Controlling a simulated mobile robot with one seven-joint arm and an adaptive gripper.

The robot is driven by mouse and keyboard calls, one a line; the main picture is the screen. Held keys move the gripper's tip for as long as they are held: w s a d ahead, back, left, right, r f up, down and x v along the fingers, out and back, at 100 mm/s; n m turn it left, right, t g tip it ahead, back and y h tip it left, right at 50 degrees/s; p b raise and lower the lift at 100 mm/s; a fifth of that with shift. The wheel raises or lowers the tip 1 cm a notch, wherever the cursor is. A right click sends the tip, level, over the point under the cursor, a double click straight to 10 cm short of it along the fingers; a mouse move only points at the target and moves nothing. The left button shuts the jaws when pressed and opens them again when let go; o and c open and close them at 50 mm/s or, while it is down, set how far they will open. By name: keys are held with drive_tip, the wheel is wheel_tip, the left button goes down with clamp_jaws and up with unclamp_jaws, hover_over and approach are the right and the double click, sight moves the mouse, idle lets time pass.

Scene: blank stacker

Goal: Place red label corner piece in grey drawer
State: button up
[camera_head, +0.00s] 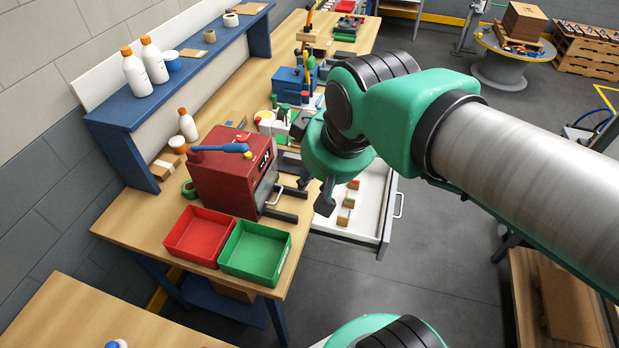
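The drawer (377,222) is pulled out from under the bench, with a pale inside and a handle on its front. Several small wooden pieces (343,217) lie in a row in it, some with a coloured face. They are too small to tell which, if any, is the red label corner piece. My gripper (318,193) points down beside the red machine, over or near the drawer's left part as seen here. A dark finger shows, but the gap between the fingers is unclear. I see nothing held between them.
The red machine (230,180) with a blue-handled lever stands close left of my gripper. A red bin (199,236) and a green bin (254,252) sit at the bench's front. Blue tools (290,84) and other items crowd the bench behind. The floor right of the drawer is clear.

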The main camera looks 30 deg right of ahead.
drive_tip(key=shift+s+a+f+m, duration=0.1)
drive_tip(key=shift+s+a+m, duration=0.15)
drive_tip(key=shift+s, duration=0.6)
drive_tip(key=shift+s+a+f+m, duration=0.15)
drive_tip(key=shift+s+a, duration=0.2)
drive_tip(key=shift+s, duration=0.45)
drive_tip(key=shift+r, duration=0.1)
drive_tip(key=o, duration=1.9)
drive_tip(key=shift+w, duration=0.1)
drive_tip(key=shift+c, duration=0.2)
drive_tip(key=w+d+f+m+g+y, duration=0.1)
drive_tip(key=w+d+f+m+y, duration=0.1)
drive_tip(key=d+f+m, duration=0.65)
drive_tip(key=w+d+f+m+g+y, duration=0.1)
drive_tip(key=w+d+f+m+y, duration=0.2)
drive_tip(key=d, duration=1)
drive_tip(key=w+d+f+m+g+y, duration=0.1)
drive_tip(key=d+f+m+y, duration=0.1)
drive_tip(key=d+f+m, duration=0.5)
drive_tip(key=s+d+f+m+t+b, duration=0.1)
drive_tip(key=s+d+f+m+t, duration=1.1)
drive_tip(key=s+d+f, duration=1.1)
wheel_tip(320, 180, down, 2)
drive_tip(key=shift+d+f, duration=0.2)
drive_tip(key=shift+d, duration=1)
